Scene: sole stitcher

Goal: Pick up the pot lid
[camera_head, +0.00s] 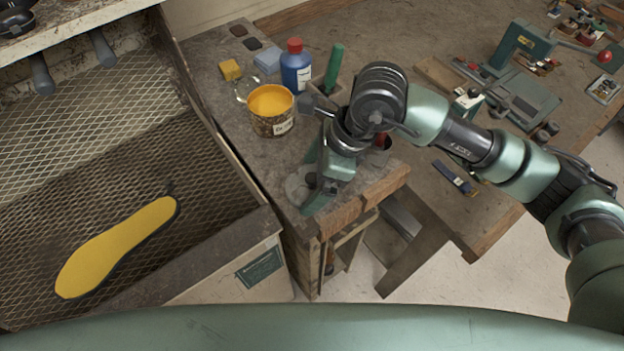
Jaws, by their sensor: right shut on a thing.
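The pot lid (294,188) is a flat grey disc at the front left corner of the workbench. My right gripper (313,190) reaches down over it from the right and is shut on it. The fingers and wrist hide part of the lid, and I cannot tell whether it is clear of the bench top. The open pot (271,124), full of yellow glue, stands behind and to the left of the gripper. My left gripper is not in view.
A blue bottle (296,75) with a red cap and a yellow block (230,70) stand behind the pot. A mesh-floored tray (215,215) at left holds a yellow sole (115,248). A green tool (334,68) stands upright behind my wrist.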

